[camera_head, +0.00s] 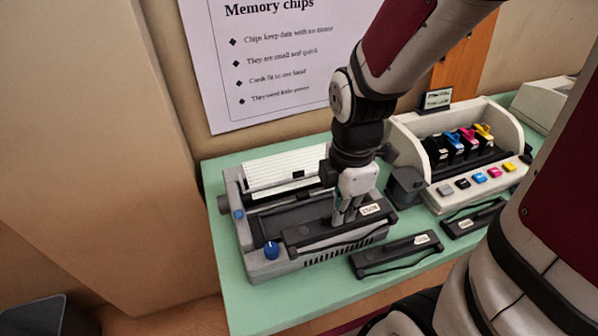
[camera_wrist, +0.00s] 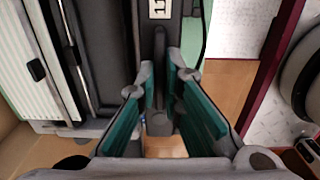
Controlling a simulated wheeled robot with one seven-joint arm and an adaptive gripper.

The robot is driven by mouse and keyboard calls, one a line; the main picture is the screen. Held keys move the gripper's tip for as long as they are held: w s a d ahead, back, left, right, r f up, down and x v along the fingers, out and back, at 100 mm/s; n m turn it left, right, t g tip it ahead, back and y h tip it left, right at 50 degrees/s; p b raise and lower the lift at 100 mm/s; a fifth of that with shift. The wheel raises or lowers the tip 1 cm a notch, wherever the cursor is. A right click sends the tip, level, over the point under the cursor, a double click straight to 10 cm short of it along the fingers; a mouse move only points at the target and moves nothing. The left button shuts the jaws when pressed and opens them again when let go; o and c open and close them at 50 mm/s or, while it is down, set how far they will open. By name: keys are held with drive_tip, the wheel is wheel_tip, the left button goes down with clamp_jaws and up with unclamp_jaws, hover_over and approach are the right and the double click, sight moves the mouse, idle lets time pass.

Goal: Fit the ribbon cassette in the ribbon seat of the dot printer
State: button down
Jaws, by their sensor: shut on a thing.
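The grey dot printer (camera_head: 262,262) stands at the left end of the green table, with a white ribbed sheet (camera_head: 285,170) at its back and a blue knob at its front left corner. My gripper (camera_head: 347,220) points down over the printer's front and is shut on a dark ribbon cassette (camera_head: 305,235) with a white label. The cassette lies lengthwise along the printer's front. Whether it touches the printer or hovers cannot be told. In the wrist view my teal finger pads (camera_wrist: 160,105) close around the cassette's dark grip (camera_wrist: 158,75). The ribbon seat is largely hidden.
Two more labelled dark cassettes (camera_head: 395,254) and (camera_head: 470,220) lie on the green table (camera_head: 290,312) in front. A beige printer (camera_head: 425,135) with colour cartridges stands right, with a dark grey block (camera_head: 405,187) beside it. A wall poster (camera_head: 270,60) hangs behind.

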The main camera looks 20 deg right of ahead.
drive_tip(key=shift+w+a+f, duration=0.25)
drive_tip(key=shift+w+f, duration=0.5)
drive_tip(key=shift+w, duration=1)
drive_tip(key=shift+w+a+f, duration=0.3)
drive_tip(key=shift+w+f, duration=0.45)
drive_tip(key=shift+w, duration=1)
drive_tip(key=shift+w+a+f, duration=0.25)
drive_tip(key=shift+w+f, duration=0.5)
drive_tip(key=shift+w, duration=1)
drive_tip(key=shift+f, duration=0.5)
drive_tip(key=shift+f+b, duration=0.1)
drive_tip(key=shift+b, duration=0.2)
drive_tip(key=c, duration=1.7)
unclamp_jaws()
